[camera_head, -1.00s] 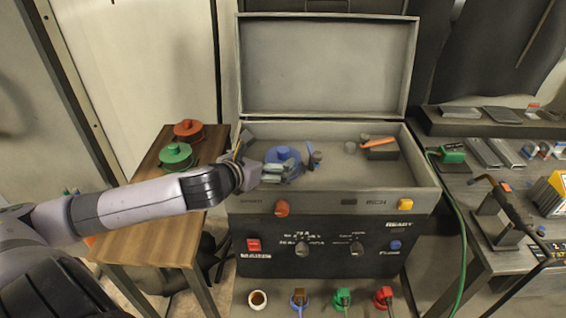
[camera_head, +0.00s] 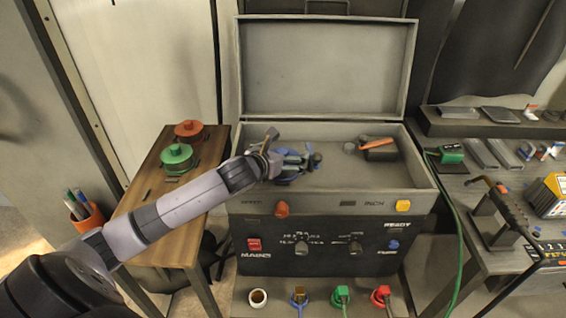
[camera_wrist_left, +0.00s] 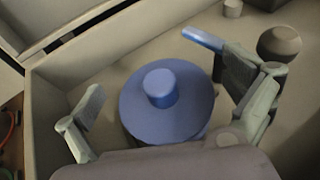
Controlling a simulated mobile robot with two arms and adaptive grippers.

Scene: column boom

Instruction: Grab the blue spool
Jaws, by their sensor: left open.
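The blue spool (camera_wrist_left: 185,112) is a round disc with a raised hub, sitting in the open machine box (camera_head: 340,185). In the left wrist view it lies between the two spread fingers of my left gripper (camera_wrist_left: 165,105). The fingers stand apart from its rim on both sides. In the head view my left gripper (camera_head: 295,163) is over the spool and hides most of it. My right gripper is not in view.
The box also holds a dark block with an orange-handled tool (camera_head: 378,147) and a small grey cylinder (camera_head: 349,147). A red spool (camera_head: 188,128) and a green spool (camera_head: 176,153) sit on the wooden table (camera_head: 150,225) at left. The raised lid (camera_head: 325,65) stands behind.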

